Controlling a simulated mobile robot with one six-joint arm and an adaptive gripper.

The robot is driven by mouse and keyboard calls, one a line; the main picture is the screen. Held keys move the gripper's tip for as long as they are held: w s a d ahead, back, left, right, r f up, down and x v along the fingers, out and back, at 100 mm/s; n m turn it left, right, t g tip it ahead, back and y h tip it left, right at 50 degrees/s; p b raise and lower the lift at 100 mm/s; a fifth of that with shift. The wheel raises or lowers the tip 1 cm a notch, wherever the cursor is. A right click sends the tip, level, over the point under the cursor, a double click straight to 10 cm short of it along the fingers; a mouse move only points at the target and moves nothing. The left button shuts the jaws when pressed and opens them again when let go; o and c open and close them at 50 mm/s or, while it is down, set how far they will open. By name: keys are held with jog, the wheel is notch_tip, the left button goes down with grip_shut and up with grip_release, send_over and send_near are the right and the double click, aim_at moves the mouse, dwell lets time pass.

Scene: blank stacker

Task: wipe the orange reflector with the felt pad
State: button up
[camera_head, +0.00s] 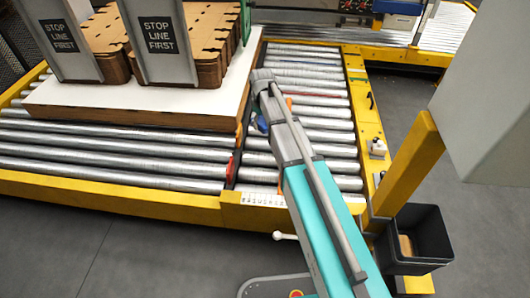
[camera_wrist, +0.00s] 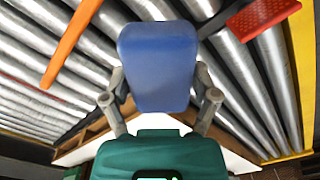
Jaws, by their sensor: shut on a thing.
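A blue block, which seems to be the felt pad (camera_wrist: 160,65), is held between the two fingers of my gripper (camera_wrist: 160,100) in the wrist view. In the head view a small bit of blue (camera_head: 261,123) shows beside my arm, and the fingers are mostly hidden by it. A long, flat orange strip, likely the orange reflector (camera_wrist: 70,42), lies across the metal rollers at the upper left of the wrist view, apart from the pad. In the head view part of the orange strip (camera_head: 289,103) shows just right of my arm.
A red textured plate (camera_wrist: 262,15) is at the wrist view's upper right. A white board (camera_head: 120,110) bearing cardboard stacks (camera_head: 207,50) and grey signed plates stands on the left rollers. Yellow rails (camera_head: 360,90) edge the conveyor. A dark bin (camera_head: 418,235) is at lower right.

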jog(key=w+f+n+b, duration=0.1)
jog(key=f+n+b, duration=0.1)
jog(key=f+b, duration=0.2)
jog(key=d+f+n+b, duration=0.1)
jog(key=f+n+b, duration=0.1)
jog(key=f+b, duration=0.2)
jog(key=w+d+f+n+b, duration=0.1)
jog(key=f+n+b, duration=0.1)
jog(key=f+b, duration=0.2)
jog(key=shift+w+d+f+n+b, duration=0.1)
jog(key=shift+w+f+n+b, duration=0.1)
jog(key=shift+f, duration=0.3)
jog(key=shift+w+f+n+b, duration=0.1)
jog(key=shift+f+b, duration=0.05)
jog(key=shift+f, duration=0.3)
jog(key=shift+w+d+f+n+b, duration=0.1)
jog(key=shift+f+n+b, duration=0.25)
jog(key=shift+f+b, duration=0.15)
jog(key=shift+w+d+f+n+b, duration=0.1)
jog(key=shift+f+n+b, duration=0.25)
jog(key=shift+f+b, duration=0.1)
jog(key=shift+a, duration=0.1)
jog(key=shift+w+a, duration=0.2)
jog(key=shift+a, duration=0.75)
jog(key=shift+w+a, duration=0.2)
jog(key=shift+a, duration=0.75)
jog(key=shift+w+a, duration=0.2)
jog(key=shift+a, duration=0.75)
jog(key=shift+w+a, duration=0.2)
jog(key=shift+a, duration=0.85)
